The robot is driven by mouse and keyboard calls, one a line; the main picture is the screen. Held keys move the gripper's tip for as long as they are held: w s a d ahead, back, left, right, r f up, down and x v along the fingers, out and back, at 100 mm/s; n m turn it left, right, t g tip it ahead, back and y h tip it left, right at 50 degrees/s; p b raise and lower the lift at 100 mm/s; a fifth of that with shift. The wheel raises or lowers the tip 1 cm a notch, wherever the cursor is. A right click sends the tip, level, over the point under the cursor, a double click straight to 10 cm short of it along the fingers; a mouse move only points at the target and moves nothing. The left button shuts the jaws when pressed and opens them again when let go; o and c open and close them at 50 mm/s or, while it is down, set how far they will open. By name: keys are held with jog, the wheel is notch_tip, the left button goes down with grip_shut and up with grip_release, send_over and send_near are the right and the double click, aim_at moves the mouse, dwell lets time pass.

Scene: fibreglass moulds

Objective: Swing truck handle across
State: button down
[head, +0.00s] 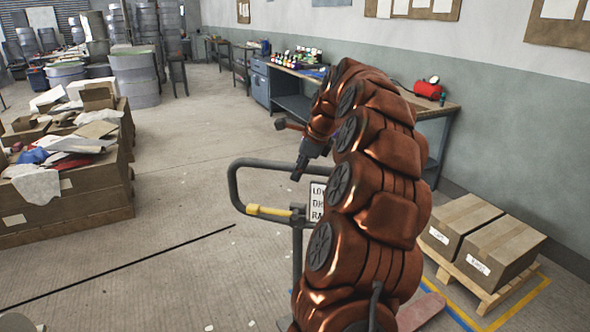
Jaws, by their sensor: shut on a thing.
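The truck handle (235,187) is a dark grey loop with a yellow lever (268,211) across its lower side. It stands upright on a grey post (297,260) in the middle of the head view. My gripper (297,174) is shut on the upper bar of the loop, at its right part. My copper arm hides the right end of the loop and most of the truck body. A reddish fork tip (422,311) shows low at the right of the arm.
A white sign (318,200) is partly hidden behind my arm. Two cartons sit on a wooden pallet (485,292) at the right, inside yellow floor marking. A large open carton (70,205) of scraps stands at the left. A workbench (290,104) lines the wall.

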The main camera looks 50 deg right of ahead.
aim_at(317, 168)
jog(key=shift+s+d, duration=0.1)
jog(key=shift+d, duration=0.05)
jog(key=shift+s+d+n, duration=0.25)
jog(key=shift+d+n, duration=0.05)
jog(key=shift+n, duration=0.2)
jog(key=shift+s+d+n+y+p, duration=0.3)
jog(key=shift+s+d+n+y, duration=0.25)
jog(key=shift+n, duration=0.45)
jog(key=shift+a, duration=0.1)
jog(key=shift+s+d+r+n+g+y+p, duration=0.15)
jog(key=shift+s+d+n+g+y+p, duration=0.15)
jog(key=shift+d+n+p, duration=0.3)
jog(key=shift+s+d+n+y+p, duration=0.3)
jog(key=shift+s+n+p, duration=0.1)
jog(key=shift+n, duration=0.5)
